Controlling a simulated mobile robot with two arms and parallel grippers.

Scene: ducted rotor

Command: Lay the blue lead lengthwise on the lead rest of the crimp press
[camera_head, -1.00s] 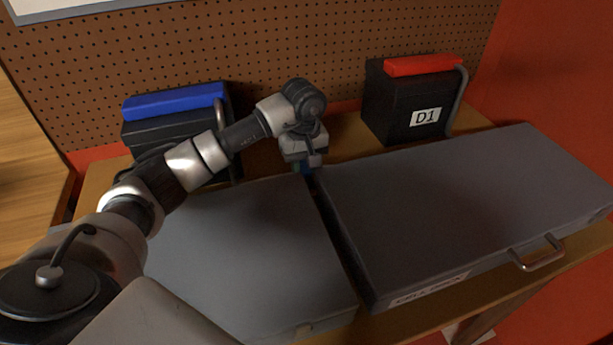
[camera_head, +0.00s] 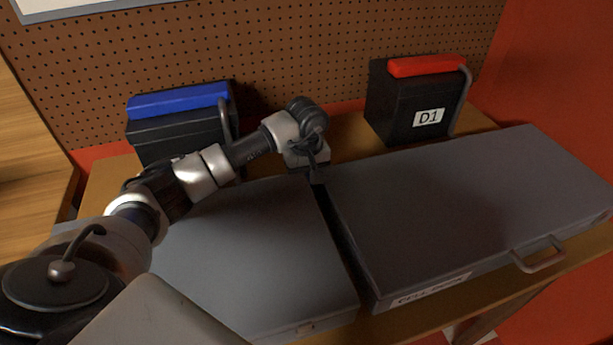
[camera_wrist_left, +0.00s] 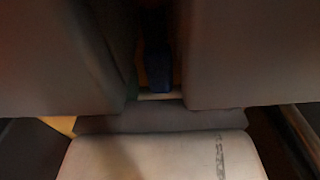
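My left gripper (camera_head: 316,172) points down at the back of the table, by the gap between two grey cases. The arm hides much of that spot in the head view. My right gripper is not in view.
A left grey case (camera_head: 245,255) and a larger right grey case (camera_head: 460,205) with a front handle cover most of the table. Behind them stand a black box with a blue top (camera_head: 178,102) and a black box marked D1 (camera_head: 408,104) with a red top. A pegboard (camera_head: 290,50) rises behind.

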